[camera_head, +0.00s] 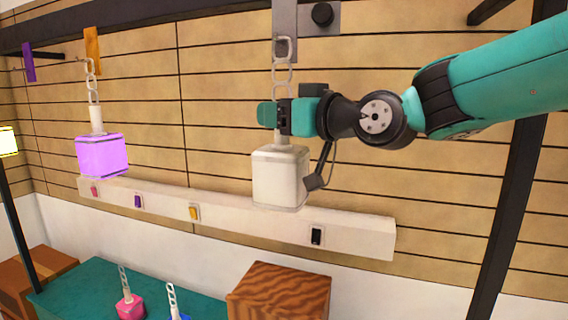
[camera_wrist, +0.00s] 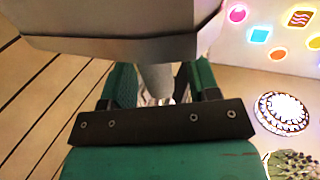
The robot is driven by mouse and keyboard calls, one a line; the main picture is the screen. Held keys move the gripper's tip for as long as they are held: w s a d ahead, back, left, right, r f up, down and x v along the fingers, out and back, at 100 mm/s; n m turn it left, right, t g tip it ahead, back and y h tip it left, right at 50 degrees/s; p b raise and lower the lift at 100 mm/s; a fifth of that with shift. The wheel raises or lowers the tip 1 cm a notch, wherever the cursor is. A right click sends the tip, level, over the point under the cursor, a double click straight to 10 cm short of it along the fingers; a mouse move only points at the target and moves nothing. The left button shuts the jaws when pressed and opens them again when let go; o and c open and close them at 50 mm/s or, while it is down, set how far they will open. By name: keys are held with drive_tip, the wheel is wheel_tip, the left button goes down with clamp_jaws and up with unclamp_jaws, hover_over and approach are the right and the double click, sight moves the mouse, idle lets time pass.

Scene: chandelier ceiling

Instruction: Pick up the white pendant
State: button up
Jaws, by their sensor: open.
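The white pendant (camera_head: 280,178) is a pale cube with a narrow neck, hanging upright from a chain (camera_head: 282,72) on the wall mount. My gripper (camera_head: 276,116) is at the neck just above the cube, reaching in from the right. In the wrist view, my gripper (camera_wrist: 158,90) has its two green fingers apart, on either side of the pendant's pale neck (camera_wrist: 158,82). The cube body (camera_wrist: 120,45) fills the top of that view. I cannot tell whether the fingers touch the neck.
A lit purple pendant (camera_head: 102,155) hangs at the left. A white switch panel (camera_head: 265,222) runs along the plank wall behind. A pink pendant (camera_head: 130,306) and a blue pendant (camera_head: 178,315) are on the green table (camera_head: 95,283) below, beside a wooden box (camera_head: 280,292).

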clamp_jaws()
